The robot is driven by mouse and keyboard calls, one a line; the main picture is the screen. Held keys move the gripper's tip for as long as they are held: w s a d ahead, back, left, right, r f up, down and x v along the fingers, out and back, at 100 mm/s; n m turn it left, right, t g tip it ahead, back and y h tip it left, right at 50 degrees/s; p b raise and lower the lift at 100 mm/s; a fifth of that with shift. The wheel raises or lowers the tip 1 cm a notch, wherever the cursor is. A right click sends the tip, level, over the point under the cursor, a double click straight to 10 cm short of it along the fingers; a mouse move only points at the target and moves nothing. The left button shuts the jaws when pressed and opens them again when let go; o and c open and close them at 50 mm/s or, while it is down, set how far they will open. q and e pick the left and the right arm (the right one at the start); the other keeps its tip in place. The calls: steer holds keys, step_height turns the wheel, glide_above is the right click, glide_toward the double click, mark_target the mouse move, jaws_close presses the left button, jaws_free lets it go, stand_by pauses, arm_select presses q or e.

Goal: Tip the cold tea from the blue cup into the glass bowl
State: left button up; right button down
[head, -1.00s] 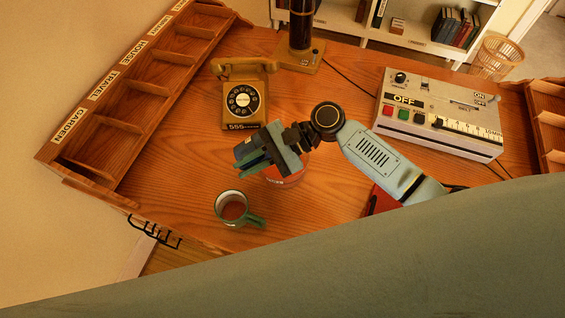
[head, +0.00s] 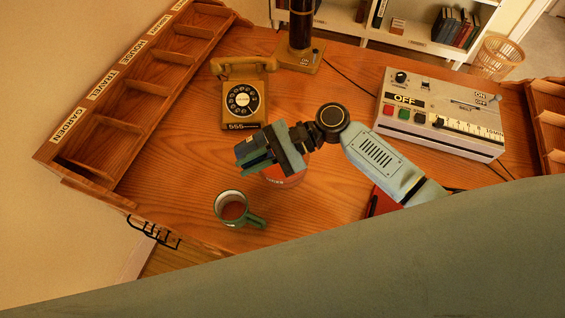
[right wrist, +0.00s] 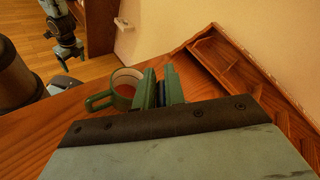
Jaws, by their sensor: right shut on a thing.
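A green mug (head: 233,208) with reddish-brown liquid stands upright on the desk, its handle toward the lower right. It also shows in the right wrist view (right wrist: 124,88), beyond the fingers. No blue cup or glass bowl is recognisable. My right gripper (head: 252,158) is above the desk, up and slightly right of the mug in the head view, apart from it. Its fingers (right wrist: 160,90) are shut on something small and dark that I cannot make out. A red round thing (head: 288,178) is partly hidden under it. My left gripper (right wrist: 66,52) hangs at upper left in the wrist view, its jaws unclear.
A yellow telephone (head: 241,98) stands behind the gripper. A labelled wooden sorter (head: 120,90) lines the left edge. A grey control box (head: 440,112) is at the right, a lamp base (head: 300,58) at the back. The desk (head: 175,170) is clear left of the mug.

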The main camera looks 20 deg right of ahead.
steer(key=shift+d, duration=0.1)
steer(key=shift+d+r+y, duration=0.15)
steer(key=shift+r+y, duration=0.05)
steer(key=shift+y, duration=0.1)
steer(key=shift+d+b, duration=0.1)
steer(key=shift+b, duration=0.3)
steer(key=shift+d+r, duration=0.15)
steer(key=shift+w+y, duration=0.1)
steer(key=shift+y, duration=0.2)
steer(key=shift+d+r+b, duration=0.2)
steer(key=shift+d+b, duration=0.05)
steer(key=shift+b, duration=0.05)
steer(key=shift+y, duration=0.3)
